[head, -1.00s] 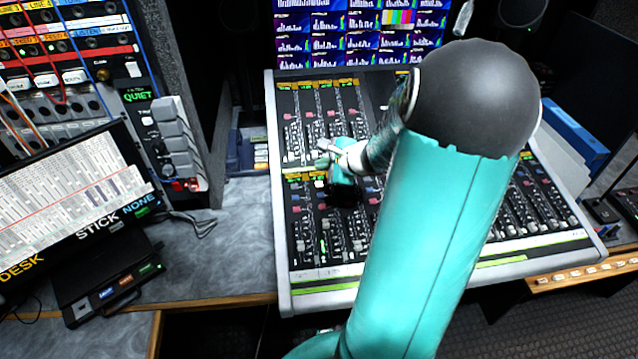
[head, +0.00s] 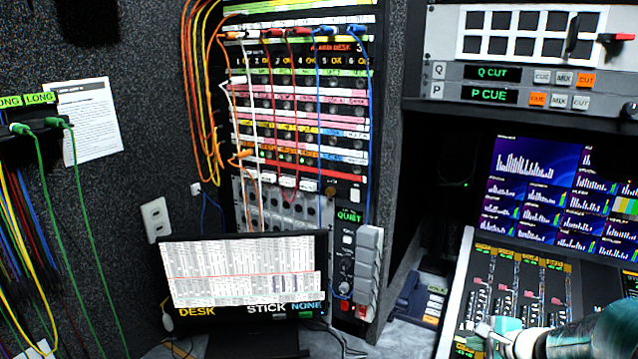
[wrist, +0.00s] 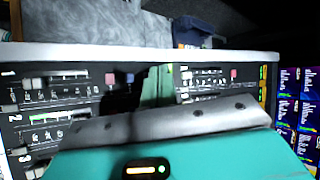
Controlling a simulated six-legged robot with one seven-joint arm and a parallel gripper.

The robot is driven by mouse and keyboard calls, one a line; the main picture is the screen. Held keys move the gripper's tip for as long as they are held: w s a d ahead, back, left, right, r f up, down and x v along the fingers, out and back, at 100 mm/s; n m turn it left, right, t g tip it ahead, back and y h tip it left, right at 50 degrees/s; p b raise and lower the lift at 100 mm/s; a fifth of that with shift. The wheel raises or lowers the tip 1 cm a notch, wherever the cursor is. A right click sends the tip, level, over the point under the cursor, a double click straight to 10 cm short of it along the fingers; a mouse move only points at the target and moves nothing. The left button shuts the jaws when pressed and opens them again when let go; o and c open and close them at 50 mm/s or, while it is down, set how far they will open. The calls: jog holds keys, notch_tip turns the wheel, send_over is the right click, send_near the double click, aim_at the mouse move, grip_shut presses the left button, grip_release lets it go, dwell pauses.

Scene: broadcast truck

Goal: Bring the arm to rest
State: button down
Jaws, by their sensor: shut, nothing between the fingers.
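My gripper (head: 486,335) shows at the lower right of the head view, at the end of my teal arm (head: 590,335). It is shut and empty. It is over the left part of the sloped mixing desk (head: 453,305); whether it touches the desk I cannot tell. In the wrist view, my teal wrist casing and a grey metal part fill the lower middle. The mixing desk's pale edge (wrist: 60,55) and its knob rows lie beyond, with a dark shadow on the panel. Most of my arm is outside the head view.
A monitor (head: 240,275) stands on the left worktop. A patch rack (head: 300,130) with hanging cables rises behind it. Blue screens (head: 530,170) stand behind the desk. A small blue box (head: 420,298) sits left of the desk. Green cables (head: 85,220) hang at far left.

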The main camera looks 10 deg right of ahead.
jog(key=s+a+r+n+g, duration=0.2)
jog(key=s+a+r+n, duration=0.15)
jog(key=a+n, duration=0.4)
jog(key=s+a+r+n+g, duration=0.2)
jog(key=a+r+n, duration=0.2)
jog(key=a, duration=0.7)
jog(key=s+a+r+n+h, duration=0.1)
jog(key=s+a+r+n, duration=0.1)
jog(key=s+n, duration=0.2)
jog(key=s+a+r+n+h, duration=0.1)
jog(key=s+a+r+n, duration=0.2)
jog(key=s+n, duration=0.2)
jog(key=shift+s, duration=1.05)
jog(key=shift+d, duration=0.15)
